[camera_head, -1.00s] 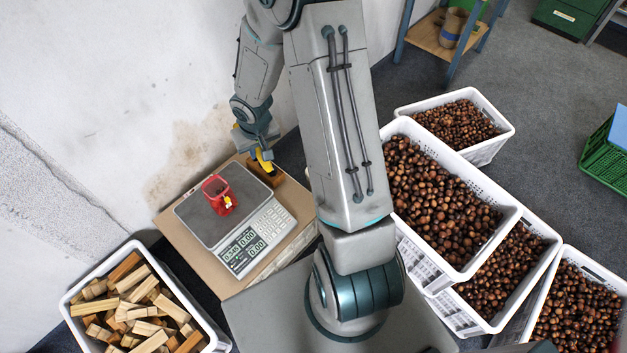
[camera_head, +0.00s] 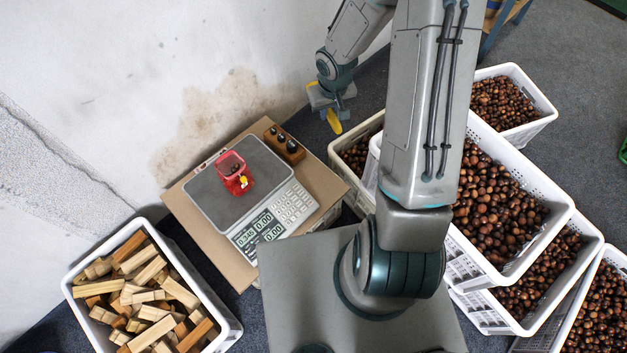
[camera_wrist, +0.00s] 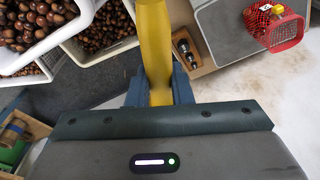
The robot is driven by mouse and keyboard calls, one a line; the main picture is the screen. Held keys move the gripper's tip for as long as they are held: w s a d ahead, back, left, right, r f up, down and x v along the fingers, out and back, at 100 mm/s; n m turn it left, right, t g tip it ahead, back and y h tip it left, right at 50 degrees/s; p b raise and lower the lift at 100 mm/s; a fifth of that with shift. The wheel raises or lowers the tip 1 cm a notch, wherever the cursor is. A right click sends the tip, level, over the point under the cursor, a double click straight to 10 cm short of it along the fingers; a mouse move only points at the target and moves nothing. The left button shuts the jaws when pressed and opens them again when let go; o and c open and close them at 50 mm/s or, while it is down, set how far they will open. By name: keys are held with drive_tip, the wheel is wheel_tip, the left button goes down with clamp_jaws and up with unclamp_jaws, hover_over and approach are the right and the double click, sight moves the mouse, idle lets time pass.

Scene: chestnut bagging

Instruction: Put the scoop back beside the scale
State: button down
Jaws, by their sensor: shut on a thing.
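A yellow scoop (camera_head: 335,121) is held in my gripper (camera_head: 330,100). My gripper is shut on it, in the air to the right of the scale and above the floor near the wall. In the wrist view the scoop's yellow handle (camera_wrist: 156,45) stands between the jaws (camera_wrist: 160,92); its far end runs out of the picture. The scale (camera_head: 215,200) lies on a cardboard-topped box (camera_head: 177,201), with a red net bag (camera_head: 235,178) of chestnuts on its plate. The bag also shows in the wrist view (camera_wrist: 285,30).
A wooden block with dark weights (camera_head: 284,145) sits on the box beside the scale, at its upper right. White crates of chestnuts (camera_head: 555,190) stand at the right. A crate of wood pieces (camera_head: 228,330) stands at the lower left. The wall (camera_head: 120,100) is close behind the scale.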

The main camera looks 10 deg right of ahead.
drive_tip(key=f+n+b, duration=0.1)
drive_tip(key=f+b, duration=1.1)
drive_tip(key=f, duration=0.3)
drive_tip(key=d+f+n+g+b, duration=0.1)
drive_tip(key=f+n+b, duration=0.1)
drive_tip(key=f+b, duration=1)
drive_tip(key=d+f+n+b, duration=0.1)
drive_tip(key=f+n+b, duration=0.1)
drive_tip(key=f+b, duration=1)
drive_tip(key=shift+w+f+g, duration=0.15)
drive_tip(key=shift+f, duration=1.35)
drive_tip(key=shift+w+f+g, duration=0.1)
drive_tip(key=shift+f+g, duration=0.05)
drive_tip(key=shift+f, duration=1.3)
drive_tip(key=shift+f, duration=0.2)
drive_tip(key=c, duration=1.3)
unclamp_jaws()
drive_tip(key=shift+r, duration=0.15)
